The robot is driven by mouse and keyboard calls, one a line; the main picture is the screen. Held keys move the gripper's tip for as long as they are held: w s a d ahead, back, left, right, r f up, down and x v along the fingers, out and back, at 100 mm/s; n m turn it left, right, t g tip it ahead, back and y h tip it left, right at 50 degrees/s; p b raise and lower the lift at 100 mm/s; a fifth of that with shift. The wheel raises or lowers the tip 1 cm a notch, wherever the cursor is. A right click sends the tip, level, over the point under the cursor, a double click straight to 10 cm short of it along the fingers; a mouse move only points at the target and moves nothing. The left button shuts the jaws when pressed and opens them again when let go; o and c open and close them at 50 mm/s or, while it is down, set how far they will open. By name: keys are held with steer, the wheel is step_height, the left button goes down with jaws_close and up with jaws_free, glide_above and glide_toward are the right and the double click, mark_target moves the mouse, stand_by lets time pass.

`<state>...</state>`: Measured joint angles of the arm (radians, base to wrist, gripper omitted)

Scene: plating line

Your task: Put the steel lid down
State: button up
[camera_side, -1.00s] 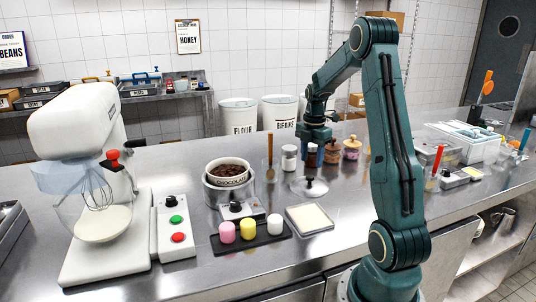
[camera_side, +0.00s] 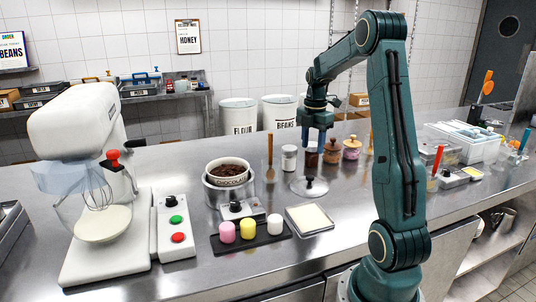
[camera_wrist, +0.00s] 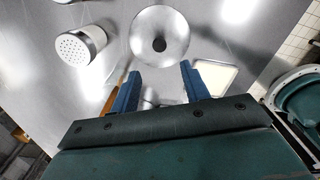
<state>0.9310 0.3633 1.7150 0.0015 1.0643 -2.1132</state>
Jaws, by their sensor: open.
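The steel lid (camera_side: 309,187) lies on the steel counter, a round shiny disc with a dark knob on top. In the wrist view the lid (camera_wrist: 160,33) is ahead of the fingertips, its knob facing the camera. My gripper (camera_side: 318,137) is above the counter, higher than the lid and apart from it. In the wrist view my gripper (camera_wrist: 160,78) shows two blue fingers spread wide with nothing held between them.
A bowl of dark beans (camera_side: 229,171) sits in a steel pot left of the lid. A cream-topped tray (camera_side: 309,218) lies in front.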

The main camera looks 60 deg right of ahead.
steer(key=w+a+r+m+t+h, duration=0.1)
steer(key=a+r+m, duration=0.25)
steer(key=a, duration=0.65)
steer(key=w+a+r+m+t, duration=0.1)
steer(key=a+r+m, duration=0.3)
steer(key=a, duration=0.7)
steer(key=s+a+m+t+y, duration=0.1)
steer(key=s+a+m+t, duration=0.2)
steer(key=s+a+m, duration=0.3)
steer(key=s+a, duration=0.4)
steer(key=a, duration=0.4)
steer(key=shift+s+a+r+t, duration=0.2)
steer(key=shift+s+a+t, duration=0.1)
steer(key=shift+s+a, duration=0.05)
steer(key=shift+o, duration=0.2)
steer(key=shift+w, duration=0.15)
